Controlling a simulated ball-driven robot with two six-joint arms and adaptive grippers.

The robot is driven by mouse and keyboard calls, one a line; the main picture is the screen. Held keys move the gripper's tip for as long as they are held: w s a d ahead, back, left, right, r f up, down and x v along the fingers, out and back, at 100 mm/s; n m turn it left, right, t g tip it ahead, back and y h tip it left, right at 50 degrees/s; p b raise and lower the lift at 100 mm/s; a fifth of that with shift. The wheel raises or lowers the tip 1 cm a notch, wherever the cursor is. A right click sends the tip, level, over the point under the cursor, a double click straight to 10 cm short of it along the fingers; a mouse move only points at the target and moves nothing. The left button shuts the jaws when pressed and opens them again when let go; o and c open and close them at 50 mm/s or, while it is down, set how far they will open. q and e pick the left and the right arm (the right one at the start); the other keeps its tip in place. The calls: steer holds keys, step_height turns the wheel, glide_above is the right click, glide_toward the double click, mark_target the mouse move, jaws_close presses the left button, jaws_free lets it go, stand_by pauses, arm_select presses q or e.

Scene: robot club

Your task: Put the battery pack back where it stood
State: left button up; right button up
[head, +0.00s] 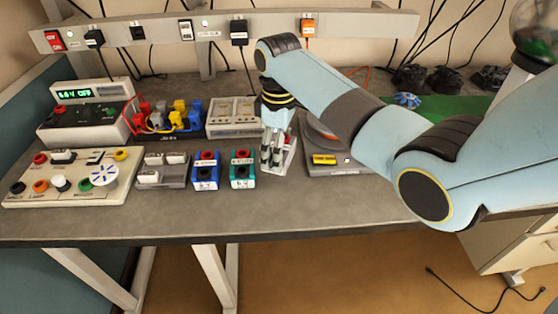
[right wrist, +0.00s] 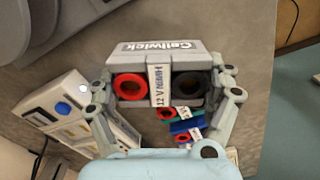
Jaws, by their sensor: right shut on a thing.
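The battery pack (right wrist: 150,65) is a grey block marked "Cellwick" with a red and a black terminal and a white "12 V NiMH" label. My right gripper (right wrist: 165,90) is shut on it, one finger at each end. In the head view my right gripper (head: 272,160) points down at the middle of the bench. The pack is largely hidden by the fingers there, and a pale part shows beside them. I cannot tell whether it touches the bench. My left gripper is not in view.
Blue (head: 206,170) and teal (head: 242,170) blocks stand left of the gripper. The bench front (head: 300,207) is clear.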

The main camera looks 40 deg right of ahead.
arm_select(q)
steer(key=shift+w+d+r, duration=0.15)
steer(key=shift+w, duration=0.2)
arm_select(e)
steer(key=shift+w+f, duration=0.1)
steer(key=shift+f, duration=1.9)
steer(key=shift+f, duration=0.1)
steer(key=o, duration=1.4)
step_height(320, 180, up, 12)
steer(key=shift+r, duration=0.1)
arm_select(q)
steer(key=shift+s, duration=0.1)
